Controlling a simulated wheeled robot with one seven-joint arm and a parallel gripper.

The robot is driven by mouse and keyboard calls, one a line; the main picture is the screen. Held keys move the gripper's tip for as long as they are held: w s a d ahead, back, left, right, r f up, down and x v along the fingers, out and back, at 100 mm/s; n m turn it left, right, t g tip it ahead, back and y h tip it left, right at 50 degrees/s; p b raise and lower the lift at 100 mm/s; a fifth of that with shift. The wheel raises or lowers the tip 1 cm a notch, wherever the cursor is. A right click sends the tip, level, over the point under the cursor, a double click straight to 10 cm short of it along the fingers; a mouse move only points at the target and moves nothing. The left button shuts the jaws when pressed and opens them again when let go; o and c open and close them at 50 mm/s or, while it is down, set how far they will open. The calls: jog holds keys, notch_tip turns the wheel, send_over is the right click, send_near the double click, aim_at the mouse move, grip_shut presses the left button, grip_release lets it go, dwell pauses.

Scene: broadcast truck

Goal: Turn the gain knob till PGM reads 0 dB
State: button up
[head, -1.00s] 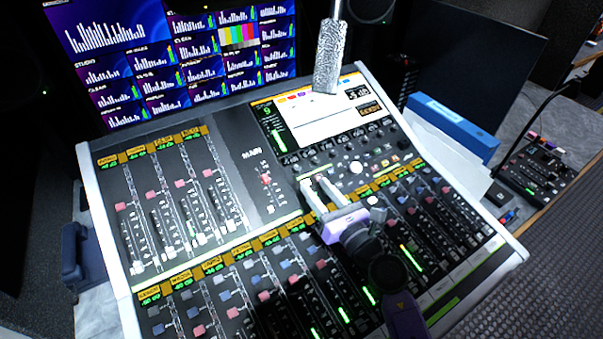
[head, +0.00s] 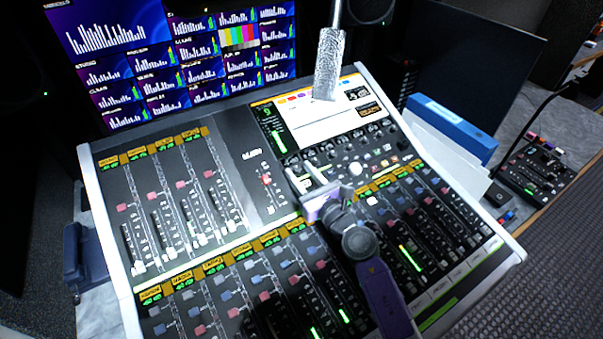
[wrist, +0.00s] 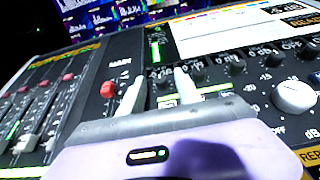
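The mixing console (head: 98,210) has a tilted screen (head: 310,118) with a dB readout (head: 357,93) at its right, too small to read surely. A row of small black knobs (head: 340,140) runs below the screen; it also shows in the wrist view (wrist: 236,64). I cannot read which is the gain knob. A large white knob (head: 356,168) sits to the right of my gripper and shows big in the wrist view (wrist: 294,97). My gripper (head: 300,171) is open, its pale fingers apart near the left end of the row. In the wrist view the leftmost small knob (wrist: 163,75) appears between the fingertips; contact is unclear.
Fader banks (head: 170,200) fill the left and front. A silvery microphone (head: 328,65) hangs before the screen.

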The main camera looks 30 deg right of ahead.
jog(key=shift+c, duration=0.4)
grip_shut()
jog(key=shift+r, duration=0.1)
jog(key=shift+a+r+m+h+p, duration=0.2)
jog(key=shift+m+h+p, duration=0.4)
jog(key=shift+p, duration=0.5)
jog(key=shift+a+r+m+h+p, duration=0.1)
jog(key=shift+a+m+h+p, duration=0.05)
jog(key=shift+m+h+p, duration=0.8)
jog(key=shift+w+a+m+g+h+p, duration=0.15)
jog(key=shift+m+g+h+p, duration=0.25)
jog(key=shift+m+h+p, duration=0.45)
jog(key=shift+m+g+h+p, duration=0.85)
jog(key=shift+m+h, duration=0.55)
jog(key=shift+h, duration=0.2)
jog(key=shift+f, duration=0.2)
